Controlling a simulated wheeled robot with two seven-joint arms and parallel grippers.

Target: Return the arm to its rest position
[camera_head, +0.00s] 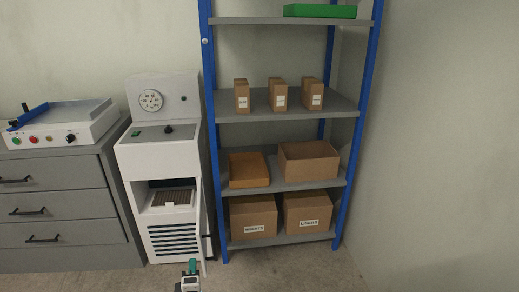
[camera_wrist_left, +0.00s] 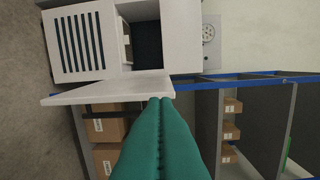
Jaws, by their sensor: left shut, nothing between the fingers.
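My left gripper (camera_head: 192,267) shows at the bottom of the head view, low in front of the white machine (camera_head: 160,215). Its green fingers are shut together and empty. They also fill the lower middle of the left wrist view (camera_wrist_left: 160,110), where their tips appear close to the edge of the machine's open white door (camera_wrist_left: 110,92); I cannot tell whether they touch. The machine's compartment (camera_head: 172,195) is open and shows a dark ribbed surface inside. My right gripper is not in view.
A blue-framed shelf (camera_head: 285,105) with several cardboard boxes stands right of the machine. A grey drawer cabinet (camera_head: 60,205) with a white control device (camera_head: 62,122) stands at left. Bare floor (camera_head: 290,270) lies in front, and a wall closes the right side.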

